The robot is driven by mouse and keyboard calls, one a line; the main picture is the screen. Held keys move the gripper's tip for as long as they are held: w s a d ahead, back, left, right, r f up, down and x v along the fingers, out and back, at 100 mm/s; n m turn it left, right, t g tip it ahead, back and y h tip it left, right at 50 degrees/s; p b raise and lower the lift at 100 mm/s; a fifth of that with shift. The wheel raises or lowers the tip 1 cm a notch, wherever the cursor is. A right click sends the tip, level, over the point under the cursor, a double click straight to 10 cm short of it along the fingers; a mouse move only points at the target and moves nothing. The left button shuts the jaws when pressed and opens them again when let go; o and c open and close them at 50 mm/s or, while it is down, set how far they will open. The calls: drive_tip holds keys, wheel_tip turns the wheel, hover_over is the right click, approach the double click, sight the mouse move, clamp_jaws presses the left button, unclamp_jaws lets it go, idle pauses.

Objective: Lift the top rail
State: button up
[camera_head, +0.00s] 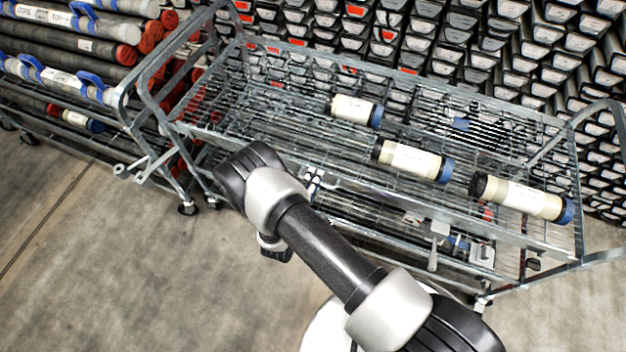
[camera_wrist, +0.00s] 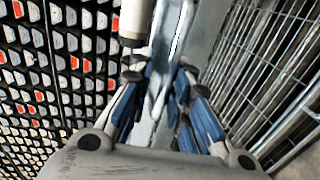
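The top rail of the wire cart is a grey metal bar along the cart's near side in the head view (camera_head: 385,210). In the wrist view the rail (camera_wrist: 172,30) runs from the top edge down between the two fingers of my gripper (camera_wrist: 161,72). The blue-padded fingers stand apart on either side of it. I cannot tell whether the pads touch the rail. The rail appears seated on the cart. In the head view my arm reaches to the cart's near side, and the fingers are mostly hidden there.
Three cream core liners with blue ends lie in the cart: left (camera_head: 356,110), middle (camera_head: 412,160) and right (camera_head: 524,198). A liner end (camera_wrist: 136,22) is close beside the rail. A second rack with liners (camera_head: 85,48) stands left. The near floor is clear.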

idle(0.3)
drive_tip(key=shift+s+a, duration=0.1)
drive_tip(key=shift+s, duration=0.1)
drive_tip(key=v, duration=1.1)
drive_tip(key=shift+s, duration=0.3)
